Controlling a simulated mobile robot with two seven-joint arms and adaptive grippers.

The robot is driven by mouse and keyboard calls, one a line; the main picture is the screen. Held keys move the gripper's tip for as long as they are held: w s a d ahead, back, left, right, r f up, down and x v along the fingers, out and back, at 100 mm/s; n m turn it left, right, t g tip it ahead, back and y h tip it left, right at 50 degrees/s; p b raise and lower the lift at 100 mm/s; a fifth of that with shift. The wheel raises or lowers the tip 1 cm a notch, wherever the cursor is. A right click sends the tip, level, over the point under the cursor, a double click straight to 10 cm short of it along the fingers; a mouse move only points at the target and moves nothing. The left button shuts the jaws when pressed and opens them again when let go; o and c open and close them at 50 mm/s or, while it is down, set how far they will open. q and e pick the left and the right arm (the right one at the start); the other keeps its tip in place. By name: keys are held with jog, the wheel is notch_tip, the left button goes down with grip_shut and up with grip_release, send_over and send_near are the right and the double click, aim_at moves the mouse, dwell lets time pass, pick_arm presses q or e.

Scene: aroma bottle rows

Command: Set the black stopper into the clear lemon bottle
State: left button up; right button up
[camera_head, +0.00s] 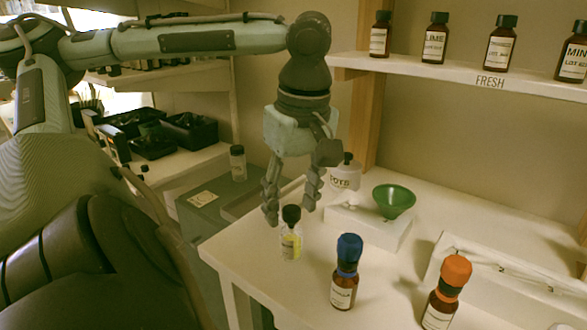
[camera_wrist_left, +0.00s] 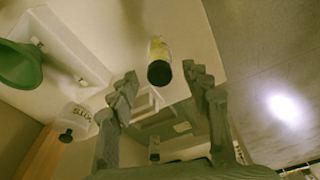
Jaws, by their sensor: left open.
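The clear lemon bottle (camera_head: 290,247) with a yellow label stands upright near the table's left edge. The black stopper (camera_head: 291,214) sits at its mouth; I cannot tell how deep it is. In the left wrist view the black stopper (camera_wrist_left: 159,73) appears between the fingertips, with the yellow-labelled bottle (camera_wrist_left: 158,48) behind it. My left gripper (camera_head: 291,203) is open and points down, its fingers apart on either side above the bottle. It also shows open in the wrist view (camera_wrist_left: 160,78), holding nothing. My right gripper is not in view.
Brown bottles with a blue top (camera_head: 349,250) and an orange top (camera_head: 456,270) stand toward the front right. A green funnel (camera_head: 394,200) rests on a white block (camera_head: 366,226) behind. A white jar (camera_head: 345,177) stands near it. Several brown bottles line the shelf (camera_head: 450,72).

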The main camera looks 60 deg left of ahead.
pick_arm(q)
notch_tip(320, 180, up, 12)
jog(key=d, duration=0.1)
jog(key=shift+d+f, duration=0.15)
jog(key=shift+d, duration=0.2)
dwell(0.5)
